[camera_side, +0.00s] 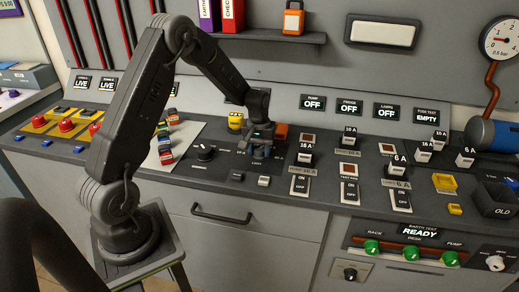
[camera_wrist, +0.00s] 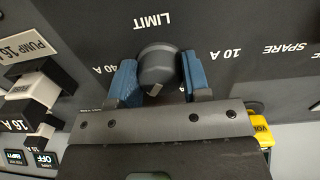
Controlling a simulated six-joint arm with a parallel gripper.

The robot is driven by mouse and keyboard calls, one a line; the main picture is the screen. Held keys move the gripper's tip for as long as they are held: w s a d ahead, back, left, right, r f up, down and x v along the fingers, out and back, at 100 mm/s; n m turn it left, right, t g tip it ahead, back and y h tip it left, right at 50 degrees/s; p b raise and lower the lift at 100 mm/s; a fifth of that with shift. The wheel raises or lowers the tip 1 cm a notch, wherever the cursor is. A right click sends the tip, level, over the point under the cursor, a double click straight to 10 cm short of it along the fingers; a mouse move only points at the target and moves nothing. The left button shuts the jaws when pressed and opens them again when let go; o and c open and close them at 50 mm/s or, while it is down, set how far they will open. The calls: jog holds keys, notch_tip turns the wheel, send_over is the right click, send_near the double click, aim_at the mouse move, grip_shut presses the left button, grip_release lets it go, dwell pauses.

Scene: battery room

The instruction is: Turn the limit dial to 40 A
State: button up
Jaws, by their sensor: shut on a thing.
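In the wrist view the limit dial (camera_wrist: 158,66) is a round dark grey knob under the upside-down word LIMIT. The 40 A label (camera_wrist: 118,69) is left of it and the 10 A label (camera_wrist: 225,55) right of it. A short pale mark (camera_wrist: 155,89) on the knob points toward the bottom of the picture, slightly left, at neither visible label. My gripper (camera_wrist: 158,62) has its blue fingers on both sides of the knob, shut on it. In the side view my gripper (camera_side: 262,143) is down at the panel and hides the dial.
Another black knob (camera_side: 205,152) is left of my gripper. A yellow part (camera_wrist: 259,128) is beside the gripper body. A shelf (camera_side: 265,36) hangs above.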

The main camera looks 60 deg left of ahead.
aim_at(259, 147)
jog(key=m, duration=0.5)
jog(key=shift+m, duration=0.4)
jog(key=m, duration=0.5)
jog(key=shift+a+r, duration=0.1)
jog(key=shift+m, duration=0.3)
jog(key=o, duration=0.9)
jog(key=r, duration=1.3)
jog(key=shift+a+r, duration=0.2)
jog(key=shift+r, duration=0.15)
